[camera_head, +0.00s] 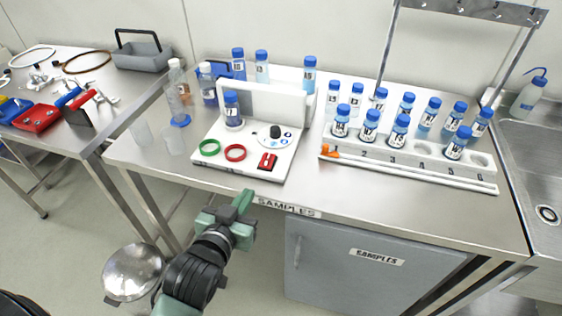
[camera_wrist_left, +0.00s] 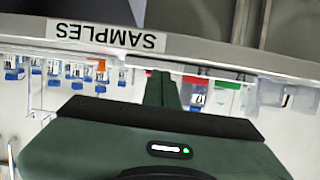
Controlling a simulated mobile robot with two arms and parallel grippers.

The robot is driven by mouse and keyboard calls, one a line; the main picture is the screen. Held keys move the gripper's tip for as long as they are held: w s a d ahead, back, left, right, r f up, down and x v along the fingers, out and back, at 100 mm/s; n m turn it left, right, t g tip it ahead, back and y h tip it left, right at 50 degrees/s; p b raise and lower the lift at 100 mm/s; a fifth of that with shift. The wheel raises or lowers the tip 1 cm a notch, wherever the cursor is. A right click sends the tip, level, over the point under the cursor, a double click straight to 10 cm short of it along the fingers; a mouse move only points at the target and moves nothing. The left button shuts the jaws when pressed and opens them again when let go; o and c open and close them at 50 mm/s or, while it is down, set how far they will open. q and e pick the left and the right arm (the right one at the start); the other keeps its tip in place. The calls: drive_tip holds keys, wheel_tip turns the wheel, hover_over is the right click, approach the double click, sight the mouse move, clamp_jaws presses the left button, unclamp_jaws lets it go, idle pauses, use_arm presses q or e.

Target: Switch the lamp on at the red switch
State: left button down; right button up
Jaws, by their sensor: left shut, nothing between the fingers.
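The red switch (camera_head: 267,161) sits at the front right corner of a white panel (camera_head: 212,178) on the steel bench, in the head view. My left gripper (camera_head: 243,200) is shut and empty, in front of the bench's front edge and below the switch in the picture, apart from it. In the left wrist view, which is upside down, the shut fingers (camera_wrist_left: 161,88) point at the bench edge. A small red patch (camera_wrist_left: 193,80) shows beside them; I cannot tell whether it is the switch. I cannot make out a lamp for certain. My right gripper is not in view.
The panel also bears a green ring (camera_head: 209,147), a red ring (camera_head: 235,152) and a black knob (camera_head: 275,132). A white rack (camera_head: 400,160) with several blue-capped vials stands to the right. Clear beakers (camera_head: 173,141) stand left. A grey cabinet (camera_head: 345,270) is below the bench.

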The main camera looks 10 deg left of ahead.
use_arm(q)
wheel_tip(320, 180, up, 6)
drive_tip(key=w+t, duration=0.1)
drive_tip(key=t, duration=0.1)
drive_tip(key=shift+w+d+r+t, duration=0.15)
drive_tip(key=shift+d+r+t, duration=0.05)
drive_tip(key=shift+d+t, duration=0.1)
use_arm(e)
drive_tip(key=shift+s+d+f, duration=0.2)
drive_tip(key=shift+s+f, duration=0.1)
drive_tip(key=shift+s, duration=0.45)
use_arm(q)
drive_tip(key=p, duration=0.2)
hover_over(265, 164)
drive_tip(key=s, duration=0.1)
drive_tip(key=shift+f, duration=0.3)
drive_tip(key=shift+w+f, duration=0.25)
drive_tip(key=shift+f, duration=0.4)
drive_tip(key=shift+w+f, duration=0.25)
drive_tip(key=shift+f, duration=0.35)
drive_tip(key=shift+w+f, duration=0.1)
drive_tip(key=shift+f, duration=0.8)
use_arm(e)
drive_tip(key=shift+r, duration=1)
